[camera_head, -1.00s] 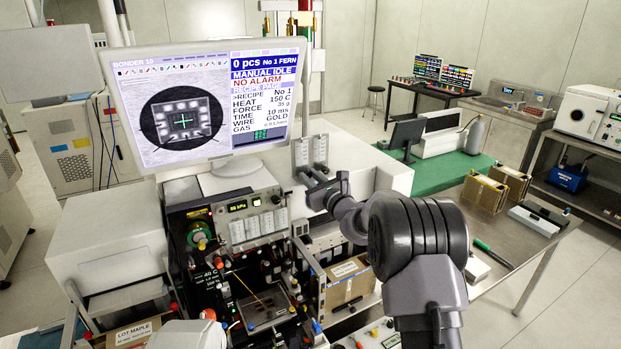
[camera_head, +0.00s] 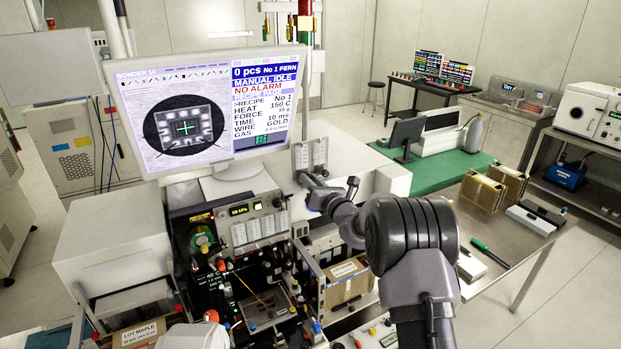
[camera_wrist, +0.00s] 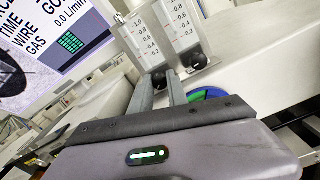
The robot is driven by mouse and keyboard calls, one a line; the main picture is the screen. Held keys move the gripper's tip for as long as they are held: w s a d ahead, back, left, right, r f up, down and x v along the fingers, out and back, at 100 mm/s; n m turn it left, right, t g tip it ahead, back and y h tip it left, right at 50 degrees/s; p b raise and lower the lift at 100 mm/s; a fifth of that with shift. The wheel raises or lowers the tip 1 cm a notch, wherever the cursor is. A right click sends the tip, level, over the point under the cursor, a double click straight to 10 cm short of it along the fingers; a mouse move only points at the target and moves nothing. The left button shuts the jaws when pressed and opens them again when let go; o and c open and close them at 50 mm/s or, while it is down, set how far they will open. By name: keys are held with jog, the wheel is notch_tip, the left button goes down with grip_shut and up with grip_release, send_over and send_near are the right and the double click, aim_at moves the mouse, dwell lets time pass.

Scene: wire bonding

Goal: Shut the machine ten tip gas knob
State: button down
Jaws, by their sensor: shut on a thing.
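Two clear flow tubes with printed scales stand side by side on the bonder, left tube (camera_wrist: 140,40) and right tube (camera_wrist: 178,22) in the wrist view. Each has a black knob at its foot: the left knob (camera_wrist: 158,80) and the right knob (camera_wrist: 195,58). My gripper (camera_wrist: 161,82) is shut on the left knob, its two grey fingers on either side. No label naming the tip gas is readable. In the head view my gripper (camera_head: 306,181) is at the foot of the tubes (camera_head: 310,155). The screen (camera_head: 215,105) reads BONDER 10; its gas line shows 0.0 L/min in the wrist view.
A white housing (camera_head: 385,172) lies right behind the tubes. The right knob is close beside my fingers. A round blue and green part (camera_wrist: 208,94) shows just beyond my gripper body. Below is the open bonder front with a control panel (camera_head: 255,222).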

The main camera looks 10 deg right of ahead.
jog(key=shift+m, duration=0.4)
jog(key=c, duration=1.3)
grip_release()
jog(key=b+v, duration=0.4)
jog(key=v, duration=1.3)
jog(key=shift+s, duration=0.2)
